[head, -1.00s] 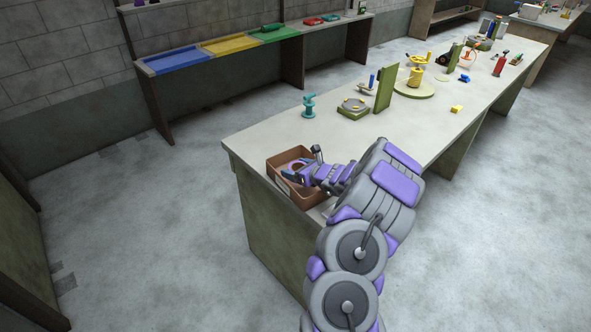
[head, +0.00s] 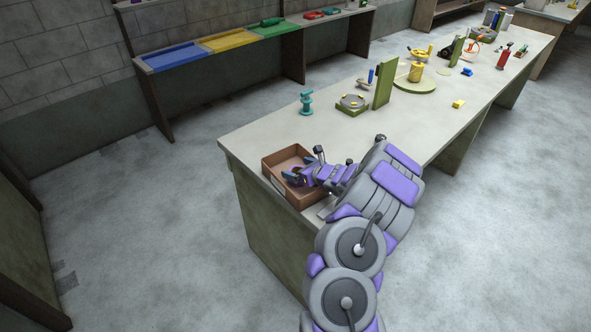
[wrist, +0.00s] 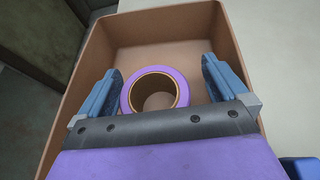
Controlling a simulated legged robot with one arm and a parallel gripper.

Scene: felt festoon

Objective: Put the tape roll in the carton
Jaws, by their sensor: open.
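The brown open carton (head: 283,157) stands at the near left corner of the long bench. In the wrist view its walls (wrist: 232,45) surround the purple tape roll (wrist: 124,100), a ring with a tan core and its hole facing the camera. The roll appears inside the carton, nearer the left finger; I cannot tell whether it touches that finger or rests on the floor. My gripper (head: 292,175) is over the carton with its fingers in the opening. In the wrist view its two blue fingers (wrist: 161,70) are spread wide on either side of the roll.
On the bench beyond stand a teal spool-like part (head: 306,103), a green fixture (head: 352,104), an upright green panel (head: 384,83) and a yellow block (head: 458,104). The bench top between the carton and these is clear. A shelf with coloured trays (head: 172,57) runs along the wall.

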